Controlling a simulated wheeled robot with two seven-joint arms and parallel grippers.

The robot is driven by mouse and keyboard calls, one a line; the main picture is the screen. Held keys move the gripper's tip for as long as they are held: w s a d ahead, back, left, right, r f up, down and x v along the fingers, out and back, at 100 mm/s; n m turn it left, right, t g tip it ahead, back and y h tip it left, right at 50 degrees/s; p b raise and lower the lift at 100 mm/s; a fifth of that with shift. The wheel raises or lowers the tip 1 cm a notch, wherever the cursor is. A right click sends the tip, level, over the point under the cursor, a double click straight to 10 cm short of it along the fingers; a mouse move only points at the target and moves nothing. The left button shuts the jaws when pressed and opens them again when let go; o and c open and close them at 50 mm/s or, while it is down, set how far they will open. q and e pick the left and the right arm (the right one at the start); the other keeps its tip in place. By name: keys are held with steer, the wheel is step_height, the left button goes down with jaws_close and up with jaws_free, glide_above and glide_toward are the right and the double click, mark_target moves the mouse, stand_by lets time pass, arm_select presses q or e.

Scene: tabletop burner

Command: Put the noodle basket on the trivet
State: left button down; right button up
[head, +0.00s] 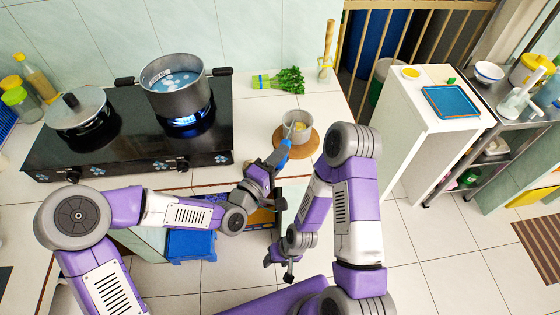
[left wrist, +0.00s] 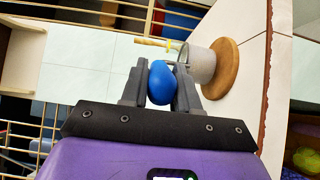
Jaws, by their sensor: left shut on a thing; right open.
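The noodle basket (head: 297,124) is a small grey cup with something pale yellow inside and a blue handle (head: 279,152). It is over the round wooden trivet (head: 306,146) on the counter right of the stove. My left gripper (head: 272,164) is shut on the blue handle. In the left wrist view the handle end (left wrist: 162,83) is between the fingers (left wrist: 160,88), and the basket (left wrist: 197,63) is against the trivet (left wrist: 225,68) in the picture; I cannot tell whether they touch. My right gripper (head: 279,268) is open and empty, low in front of the counter.
A pot of water (head: 173,98) sits on the lit burner, and a lidded pan (head: 79,115) on the other burner. A blue bin (head: 190,245) is below the counter.

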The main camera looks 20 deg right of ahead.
arm_select(q)
steer(key=shift+f, duration=0.45)
steer(key=shift+f, duration=0.15)
steer(key=c, duration=0.8)
jaws_free()
steer(key=shift+f, duration=0.1)
steer(key=shift+c, duration=0.2)
